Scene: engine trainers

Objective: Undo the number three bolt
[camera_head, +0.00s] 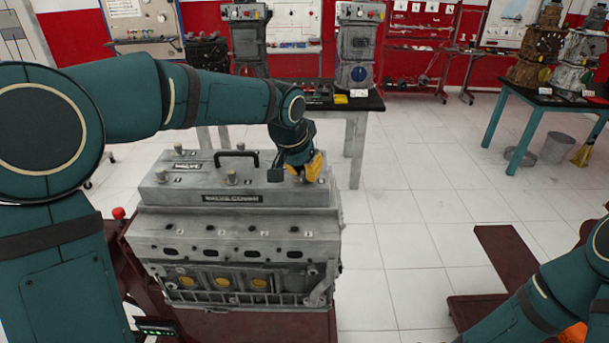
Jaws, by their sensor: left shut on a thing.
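A grey engine (236,245) stands on a dark red stand, with a grey valve cover (215,187) on top. The cover carries a black handle, a "VALVE COVER" label and several upright bolts, such as one near the front middle (231,177) and one at the front left (161,174). The small numbers beside them are too small to read surely. My left gripper (306,169), with yellow-orange fingers, points down at the cover's right end and is shut on a bolt there, which its fingers hide. My right arm shows at the lower right; its gripper is out of view.
A table (356,103) with another engine (357,55) stands behind. A teal-legged table (553,102) with engines is at the back right, near a grey bin (556,147). A dark red stand (508,265) is at right. White floor is clear between.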

